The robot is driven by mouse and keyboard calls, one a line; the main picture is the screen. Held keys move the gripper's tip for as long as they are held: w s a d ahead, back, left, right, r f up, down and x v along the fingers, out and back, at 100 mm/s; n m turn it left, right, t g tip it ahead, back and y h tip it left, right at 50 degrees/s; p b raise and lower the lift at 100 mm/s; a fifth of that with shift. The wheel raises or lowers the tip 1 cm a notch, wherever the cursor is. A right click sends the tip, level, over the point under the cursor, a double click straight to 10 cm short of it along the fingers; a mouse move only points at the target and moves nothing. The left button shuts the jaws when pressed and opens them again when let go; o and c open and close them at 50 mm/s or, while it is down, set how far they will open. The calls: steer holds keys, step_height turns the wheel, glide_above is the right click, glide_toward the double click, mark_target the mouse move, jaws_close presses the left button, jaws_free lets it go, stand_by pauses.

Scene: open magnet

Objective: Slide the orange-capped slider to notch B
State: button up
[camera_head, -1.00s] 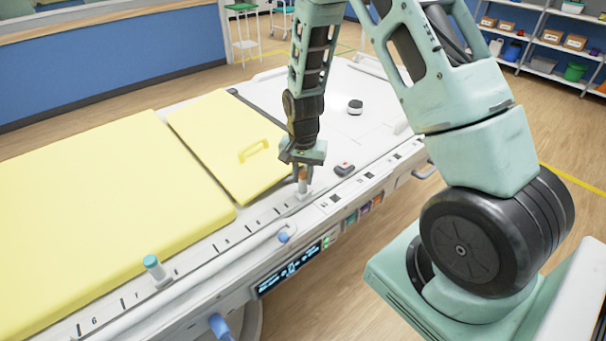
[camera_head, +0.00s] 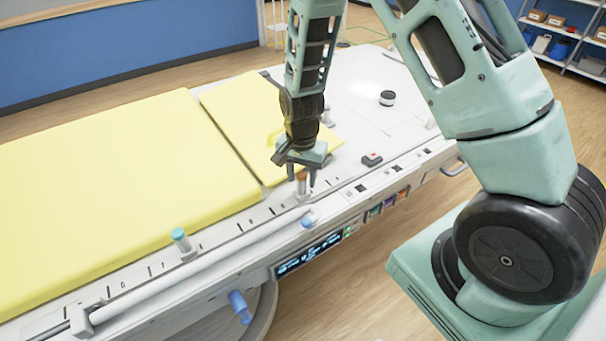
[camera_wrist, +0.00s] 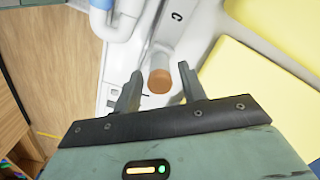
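The orange-capped slider (camera_head: 301,177) stands upright on the lettered rail at the bed's near edge. Its orange cap (camera_wrist: 159,81) lies between my gripper's fingers in the wrist view, with a gap on each side. My gripper (camera_head: 302,184) is open, pointing down around the slider. The letter C (camera_wrist: 176,16) shows beyond the slider in the wrist view. The letter beside the slider is not legible, so I cannot tell its exact notch. A teal-capped slider (camera_head: 180,234) stands farther left, near the F mark.
A white side rail (camera_head: 215,262) and a blue knob (camera_head: 308,222) lie close in front of the slider. A yellow pad (camera_head: 110,180) is behind it. A red button box (camera_head: 372,159) and a black-and-white puck (camera_head: 387,98) are to the right.

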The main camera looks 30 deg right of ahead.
steer(key=shift+r, duration=0.1)
step_height(320, 180, up, 17)
steer(key=b, duration=0.2)
steer(key=shift+r, duration=0.15)
stand_by(0.3)
stand_by(0.4)
